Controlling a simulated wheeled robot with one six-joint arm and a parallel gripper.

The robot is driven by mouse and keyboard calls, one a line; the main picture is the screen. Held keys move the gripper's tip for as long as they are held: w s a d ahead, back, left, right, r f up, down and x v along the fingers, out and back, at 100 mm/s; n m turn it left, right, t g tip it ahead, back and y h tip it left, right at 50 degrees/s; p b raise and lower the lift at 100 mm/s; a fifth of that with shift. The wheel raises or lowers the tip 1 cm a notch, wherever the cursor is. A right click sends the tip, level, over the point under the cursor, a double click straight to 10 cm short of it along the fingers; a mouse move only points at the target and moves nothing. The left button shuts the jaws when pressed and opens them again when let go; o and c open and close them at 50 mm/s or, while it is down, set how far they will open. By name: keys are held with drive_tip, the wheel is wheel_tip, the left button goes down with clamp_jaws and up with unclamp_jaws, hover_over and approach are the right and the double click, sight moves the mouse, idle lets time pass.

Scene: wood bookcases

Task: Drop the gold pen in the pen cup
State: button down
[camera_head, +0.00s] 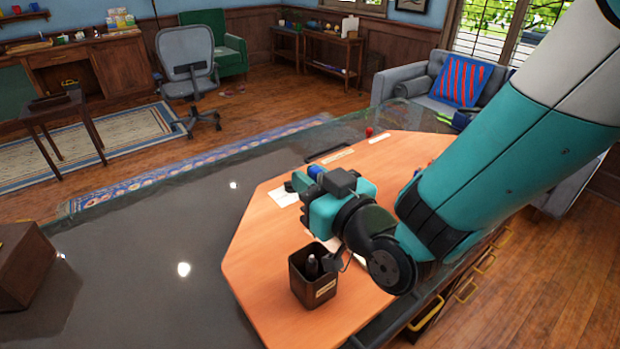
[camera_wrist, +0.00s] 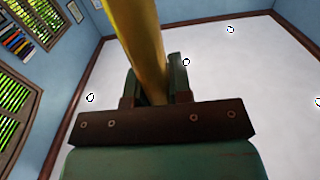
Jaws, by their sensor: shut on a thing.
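The gold pen (camera_wrist: 138,40) shows large in the wrist view, running up from between the two dark fingers of my gripper (camera_wrist: 156,82), which is shut on it. In the head view my gripper (camera_head: 298,184) is above the orange desk top, behind the pen cup. I cannot make out the pen there. The dark square pen cup (camera_head: 304,290) stands upright on the desk's near part, with a pale label on its front. Dark objects stick up inside it. My gripper is apart from the cup; part of my arm is close beside the cup's right side.
The orange desk top (camera_head: 262,268) has papers (camera_head: 284,195) and a small red object (camera_head: 369,132) near its far edge. A dark glossy surface (camera_head: 140,260) lies to the left, with a brown box (camera_head: 22,265). The desk left of the cup is clear.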

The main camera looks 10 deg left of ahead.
drive_tip(key=shift+f+b, duration=2.35)
drive_tip(key=shift+f, duration=0.35)
drive_tip(key=c, duration=1)
unclamp_jaws()
drive_tip(key=shift+o, duration=0.2)
